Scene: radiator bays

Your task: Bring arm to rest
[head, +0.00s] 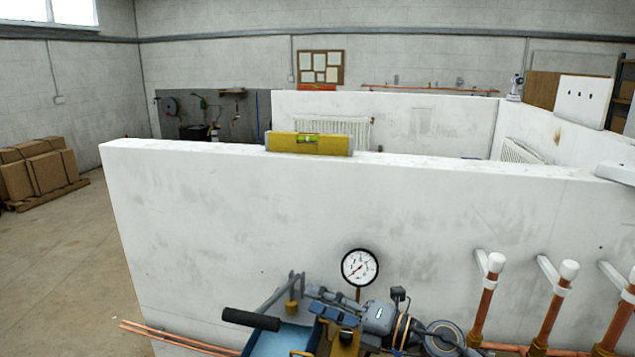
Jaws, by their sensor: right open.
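My right gripper (318,302) is low in the middle of the head view, reaching in from the lower right with its fingers toward the left. It is open. It is close to a test pump with a blue tank (284,341), a black lever handle (250,319) and a brass fitting. The gripper overlaps the pump in the picture, and I cannot tell whether they touch. I see nothing held between its fingers. My left gripper is not in view.
A white wall (220,210) crosses ahead, with a yellow spirit level (308,144) on top. A round gauge (360,267) stands behind my right gripper. Capped copper pipes (487,295) rise at the right. Boxes (38,172) stand at the left, beside open floor (75,255).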

